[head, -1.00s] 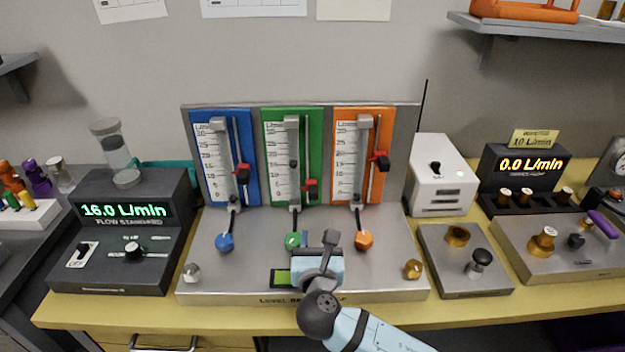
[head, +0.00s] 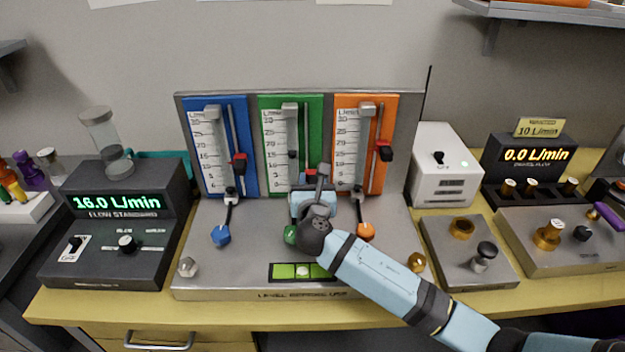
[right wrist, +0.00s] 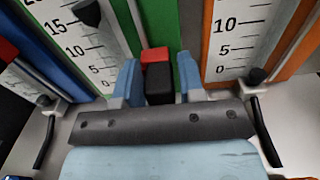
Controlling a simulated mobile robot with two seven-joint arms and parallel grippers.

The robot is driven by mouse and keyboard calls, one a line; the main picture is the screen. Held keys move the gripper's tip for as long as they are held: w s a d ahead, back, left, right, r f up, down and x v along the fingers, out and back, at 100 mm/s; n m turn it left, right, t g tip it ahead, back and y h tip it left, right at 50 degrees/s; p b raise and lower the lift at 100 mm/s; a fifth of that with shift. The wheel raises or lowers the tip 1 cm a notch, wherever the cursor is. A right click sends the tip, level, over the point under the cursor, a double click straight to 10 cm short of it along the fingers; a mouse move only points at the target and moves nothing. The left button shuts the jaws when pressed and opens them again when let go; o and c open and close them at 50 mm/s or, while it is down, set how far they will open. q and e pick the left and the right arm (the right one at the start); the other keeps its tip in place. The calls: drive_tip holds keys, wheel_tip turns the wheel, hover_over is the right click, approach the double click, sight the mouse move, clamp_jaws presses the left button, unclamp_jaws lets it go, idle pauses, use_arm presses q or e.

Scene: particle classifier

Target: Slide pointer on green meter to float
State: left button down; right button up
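The green meter (head: 273,112) stands between the blue and orange meters. Its dark float (head: 292,154) sits partway up the scale and also shows at the upper left of the right wrist view (right wrist: 88,13). Its red and black pointer (head: 311,175) is lower than the float, on the slide right of the scale, partly hidden by my right gripper (head: 313,190). In the right wrist view, the pointer (right wrist: 158,82) lies between the two light-blue fingers of my right gripper (right wrist: 157,68), with gaps on both sides. My left gripper is not in view.
The blue meter (head: 239,110) and orange meter (head: 388,110) flank the green one, with their own pointers. Blue, green and orange knobs stand below on the metal base. A flow standard (head: 120,222) stands at left and a white box (head: 446,165) at right.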

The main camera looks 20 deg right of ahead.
drive_tip(key=shift+w+d, duration=0.15)
drive_tip(key=shift+w, duration=0.45)
